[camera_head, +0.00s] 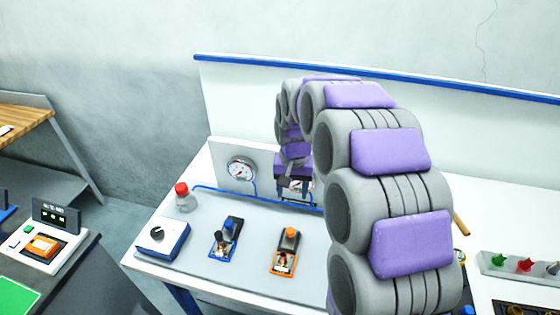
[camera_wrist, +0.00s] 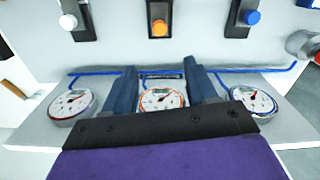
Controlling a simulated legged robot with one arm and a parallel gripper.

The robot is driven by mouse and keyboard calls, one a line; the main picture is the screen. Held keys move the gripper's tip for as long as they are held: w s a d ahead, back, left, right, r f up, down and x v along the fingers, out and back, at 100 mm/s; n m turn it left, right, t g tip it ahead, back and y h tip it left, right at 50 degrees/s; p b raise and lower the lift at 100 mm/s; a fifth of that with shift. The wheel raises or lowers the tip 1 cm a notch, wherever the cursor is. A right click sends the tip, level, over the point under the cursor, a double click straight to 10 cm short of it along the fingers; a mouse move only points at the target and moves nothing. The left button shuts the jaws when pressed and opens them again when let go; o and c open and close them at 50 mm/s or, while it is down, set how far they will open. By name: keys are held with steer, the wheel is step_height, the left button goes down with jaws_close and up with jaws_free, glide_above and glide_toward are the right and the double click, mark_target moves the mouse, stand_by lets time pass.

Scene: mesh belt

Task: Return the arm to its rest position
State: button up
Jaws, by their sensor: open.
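My purple and grey arm arches over the white workbench (camera_head: 200,185) in the head view. My gripper (camera_head: 295,188) hangs down near the back panel, partly hidden behind my own arm. In the wrist view my gripper (camera_wrist: 162,82) shows its two dark blue fingers apart, with nothing held between them. A gauge with an orange rim (camera_wrist: 161,98) appears between the fingers. I cannot tell whether the fingers touch it.
A red-rimmed gauge (camera_wrist: 72,103) and a blue-rimmed gauge (camera_wrist: 255,100) flank the fingers.

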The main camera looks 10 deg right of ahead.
steer(key=s+a+r+n+g+b, duration=0.1)
steer(key=s+n, duration=0.2)
steer(key=s, duration=3.2)
steer(key=shift+a+r+n+g+b, duration=0.3)
steer(key=shift+a+r+g, duration=0.05)
steer(key=shift+r+g, duration=0.05)
